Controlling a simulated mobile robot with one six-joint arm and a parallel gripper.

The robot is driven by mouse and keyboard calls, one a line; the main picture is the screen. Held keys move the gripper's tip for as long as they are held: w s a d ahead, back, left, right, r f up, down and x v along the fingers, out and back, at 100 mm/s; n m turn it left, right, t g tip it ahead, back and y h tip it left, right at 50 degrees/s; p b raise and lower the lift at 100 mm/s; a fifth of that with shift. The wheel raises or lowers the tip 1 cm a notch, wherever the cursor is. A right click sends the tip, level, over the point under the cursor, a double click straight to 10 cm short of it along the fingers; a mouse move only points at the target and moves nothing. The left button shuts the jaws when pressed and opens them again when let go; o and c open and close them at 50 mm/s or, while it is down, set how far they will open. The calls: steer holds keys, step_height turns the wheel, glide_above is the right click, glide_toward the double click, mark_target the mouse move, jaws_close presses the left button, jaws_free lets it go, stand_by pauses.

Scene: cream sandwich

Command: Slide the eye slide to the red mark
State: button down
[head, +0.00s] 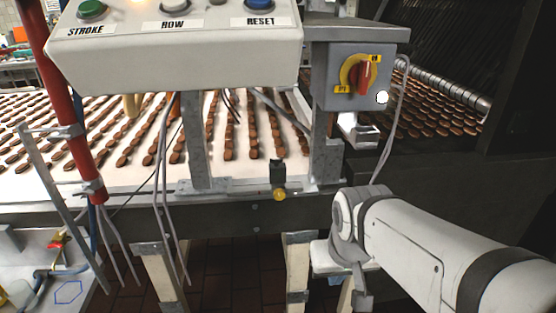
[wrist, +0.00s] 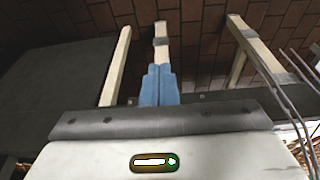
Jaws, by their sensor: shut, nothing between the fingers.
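A small black block with a yellow knob (head: 278,181), which looks like the eye slide, sits on the metal rail (head: 240,187) along the conveyor's front edge. I cannot make out a red mark on the rail. My gripper's blue fingers (wrist: 160,86) are together and empty in the wrist view, over the brick floor and pale legs. In the head view my arm comes in from the lower right. Its wrist is below and to the right of the knob, apart from it. The fingertips cannot be made out there. The eye slide is not seen in the wrist view.
A white button panel (head: 175,50) overhangs the conveyor (head: 190,170), which carries rows of brown biscuits. A grey switch box (head: 350,92) with a red knob is at upper right. A red post (head: 62,100) and hanging cables stand at left. Brick floor lies below.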

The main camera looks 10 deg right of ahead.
steer(key=w+d+f+m+t+h+b, duration=0.1)
steer(key=w+d+f+m+t+b, duration=0.2)
steer(key=w, duration=0.5)
steer(key=w+d+f+m+t+b, duration=0.15)
steer(key=w+m+t, duration=0.25)
steer(key=w, duration=0.5)
steer(key=m+t+y+b, duration=0.5)
steer(key=m+t, duration=0.3)
glide_toward(294, 183)
steer(key=s+d+r, duration=0.3)
steer(key=w+a, duration=0.2)
steer(key=w, duration=0.1)
steer(key=w+a, duration=0.2)
steer(key=w, duration=0.1)
steer(key=w+a, duration=0.2)
steer(key=w, duration=0.1)
steer(key=shift+r, duration=0.1)
